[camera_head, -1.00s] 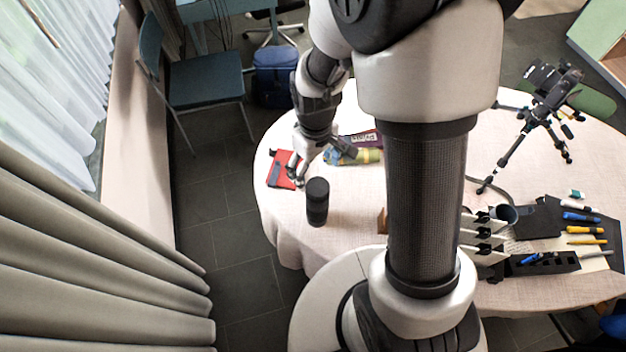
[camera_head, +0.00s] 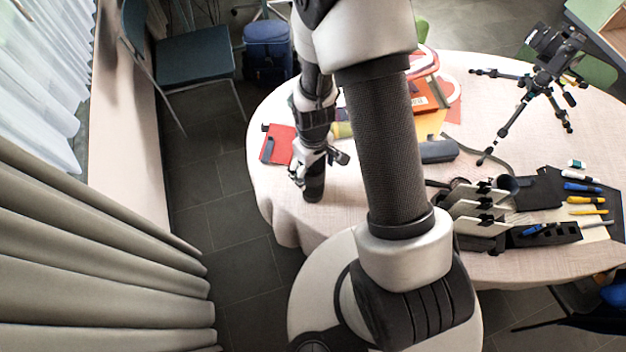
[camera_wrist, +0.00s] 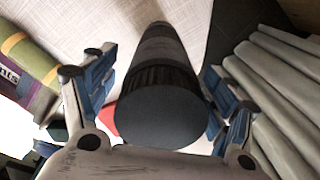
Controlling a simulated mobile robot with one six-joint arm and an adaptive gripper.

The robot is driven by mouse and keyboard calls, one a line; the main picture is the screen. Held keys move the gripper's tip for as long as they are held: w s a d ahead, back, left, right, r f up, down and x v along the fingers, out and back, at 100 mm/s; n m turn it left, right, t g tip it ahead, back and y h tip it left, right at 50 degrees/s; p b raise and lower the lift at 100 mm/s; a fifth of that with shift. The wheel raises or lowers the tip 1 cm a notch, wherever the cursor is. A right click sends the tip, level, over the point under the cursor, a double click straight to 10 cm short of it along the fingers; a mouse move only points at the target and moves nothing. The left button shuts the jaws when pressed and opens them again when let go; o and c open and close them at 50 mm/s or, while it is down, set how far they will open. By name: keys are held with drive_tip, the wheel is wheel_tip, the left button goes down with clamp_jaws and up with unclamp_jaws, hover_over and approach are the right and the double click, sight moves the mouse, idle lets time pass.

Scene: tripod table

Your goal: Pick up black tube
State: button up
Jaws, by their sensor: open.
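The black tube (camera_head: 314,187) stands upright on the round table near its left front edge. In the wrist view the tube (camera_wrist: 160,95) shows its flat dark end facing the camera and a ridged band behind it. My gripper (camera_head: 312,166) is over the tube in the head view and hides its upper part. In the wrist view the blue-padded fingers of my gripper (camera_wrist: 158,108) are spread on both sides of the tube. The right finger looks close to the tube's side; I cannot tell whether it touches.
A red notebook (camera_head: 278,144) lies left of my gripper. A dark case (camera_head: 438,151), a tripod with camera (camera_head: 530,92), card holders (camera_head: 480,212) and several markers (camera_head: 583,199) are to the right. Curtains (camera_head: 90,265) hang at the left. The table's front left is clear.

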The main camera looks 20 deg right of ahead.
drive_tip(key=shift+f, duration=0.25)
drive_tip(key=shift+c, duration=0.4)
drive_tip(key=c, duration=1.7)
